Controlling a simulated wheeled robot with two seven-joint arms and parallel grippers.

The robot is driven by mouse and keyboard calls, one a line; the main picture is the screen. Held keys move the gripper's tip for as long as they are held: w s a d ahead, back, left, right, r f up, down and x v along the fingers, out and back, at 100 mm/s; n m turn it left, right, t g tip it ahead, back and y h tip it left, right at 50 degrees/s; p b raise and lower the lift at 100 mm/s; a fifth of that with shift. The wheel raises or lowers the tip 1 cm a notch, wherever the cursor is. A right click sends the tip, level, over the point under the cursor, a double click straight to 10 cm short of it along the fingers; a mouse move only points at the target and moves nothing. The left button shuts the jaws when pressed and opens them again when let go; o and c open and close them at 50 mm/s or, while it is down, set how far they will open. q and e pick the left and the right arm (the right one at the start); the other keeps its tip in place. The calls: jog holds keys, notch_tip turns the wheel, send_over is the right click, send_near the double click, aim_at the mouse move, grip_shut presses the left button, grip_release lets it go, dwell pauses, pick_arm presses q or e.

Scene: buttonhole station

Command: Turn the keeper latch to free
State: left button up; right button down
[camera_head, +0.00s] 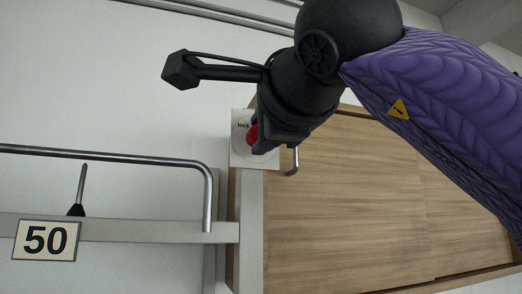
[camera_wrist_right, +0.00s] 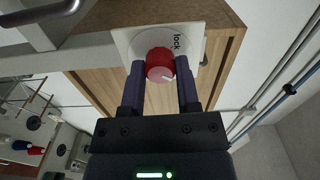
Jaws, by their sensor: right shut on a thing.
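The keeper latch is a round red knob (camera_head: 252,133) on a pale square plate (camera_head: 240,158) at the left upper corner of a wooden panel. The word "lock" is printed on the plate. In the right wrist view the knob (camera_wrist_right: 159,61) sits between the two dark fingers of my right gripper (camera_wrist_right: 160,66), which is shut on it. A small white mark shows on the knob's face, on the side away from the word "lock". In the head view my right gripper (camera_head: 262,143) covers part of the knob and plate. My left gripper is in neither view.
A bent metal handle (camera_head: 297,161) is beside the plate, close to my right gripper. The wooden panel (camera_head: 350,205) fills the lower right. A grey rail (camera_head: 190,230) with a "50" sign (camera_head: 46,241) and a bent metal bar (camera_head: 120,156) lie to the left.

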jog(key=shift+m, duration=1)
jog(key=shift+f, duration=0.1)
jog(key=c, duration=0.8)
grip_release()
jog(key=o, duration=0.5)
jog(key=shift+d, duration=0.1)
jog(key=b+v, duration=0.4)
jog(key=v, duration=0.6)
